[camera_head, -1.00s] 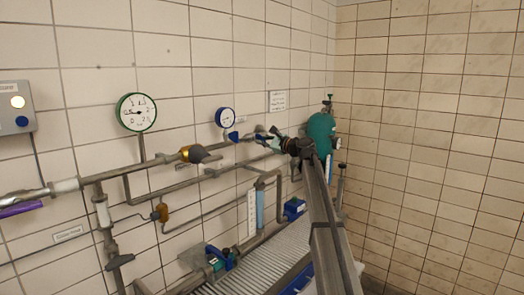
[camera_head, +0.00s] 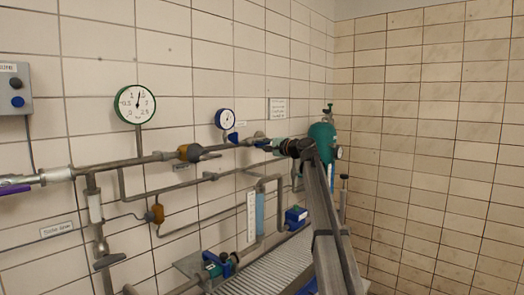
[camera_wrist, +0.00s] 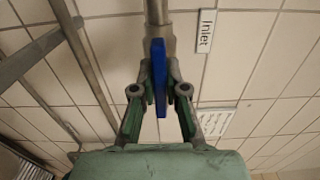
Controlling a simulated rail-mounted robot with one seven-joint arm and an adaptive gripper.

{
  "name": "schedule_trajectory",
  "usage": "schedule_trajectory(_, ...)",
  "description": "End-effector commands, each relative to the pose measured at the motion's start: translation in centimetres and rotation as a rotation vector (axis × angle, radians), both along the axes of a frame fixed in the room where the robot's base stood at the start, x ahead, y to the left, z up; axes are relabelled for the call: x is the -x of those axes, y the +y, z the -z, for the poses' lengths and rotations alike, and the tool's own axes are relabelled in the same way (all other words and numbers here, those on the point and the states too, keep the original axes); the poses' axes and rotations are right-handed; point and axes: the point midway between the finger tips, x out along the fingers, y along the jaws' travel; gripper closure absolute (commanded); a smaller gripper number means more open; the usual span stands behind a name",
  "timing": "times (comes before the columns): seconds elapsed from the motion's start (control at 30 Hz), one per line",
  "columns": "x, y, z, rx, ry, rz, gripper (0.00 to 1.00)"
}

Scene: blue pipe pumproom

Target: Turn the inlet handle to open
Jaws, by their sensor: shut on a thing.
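The inlet handle (camera_wrist: 160,80) is a flat blue lever on a grey pipe fitting (camera_wrist: 156,30) in the wrist view. It appears edge-on, roughly in line with the pipe in that view. My gripper (camera_wrist: 159,92) is shut on it, with one finger on each side. An "Inlet" label (camera_wrist: 206,31) is on the tiles to the right of the pipe. In the head view my gripper (camera_head: 270,146) is at the upper pipe, right of the small blue gauge (camera_head: 225,118). My gripper and arm mostly hide the handle there.
A green tank (camera_head: 322,138) stands behind my arm. A control box (camera_head: 15,90) hangs far left. Lower pipes and a blue box (camera_head: 296,216) are below my arm.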

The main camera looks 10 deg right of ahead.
Motion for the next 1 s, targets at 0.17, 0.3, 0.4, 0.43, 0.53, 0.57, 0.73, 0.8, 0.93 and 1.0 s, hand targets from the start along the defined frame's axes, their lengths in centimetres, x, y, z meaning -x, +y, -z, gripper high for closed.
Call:
schedule_trajectory(0.17,-0.07,0.02,-0.01,0.027,-0.025,0.0,1.0)
schedule_trajectory(0.3,-0.07,0.02,-0.06,0.036,-0.031,0.0,1.0)
schedule_trajectory(0.4,-0.06,0.02,-0.08,0.037,-0.032,0.0,1.0)
schedule_trajectory(0.43,-0.06,0.02,-0.08,0.037,-0.032,0.0,1.0)
schedule_trajectory(0.53,-0.06,0.02,-0.09,0.036,-0.031,0.001,1.0)
schedule_trajectory(0.57,-0.06,0.02,-0.09,0.036,-0.031,0.001,1.0)
schedule_trajectory(0.73,-0.05,0.02,-0.07,0.036,-0.031,0.001,0.62)
schedule_trajectory(0.8,-0.04,0.02,-0.05,0.036,-0.031,0.0,0.62)
schedule_trajectory(0.93,-0.02,0.01,-0.03,0.035,-0.03,0.0,0.62)
schedule_trajectory(1.0,0.06,-0.07,-0.02,0.035,-0.03,0.0,0.62)
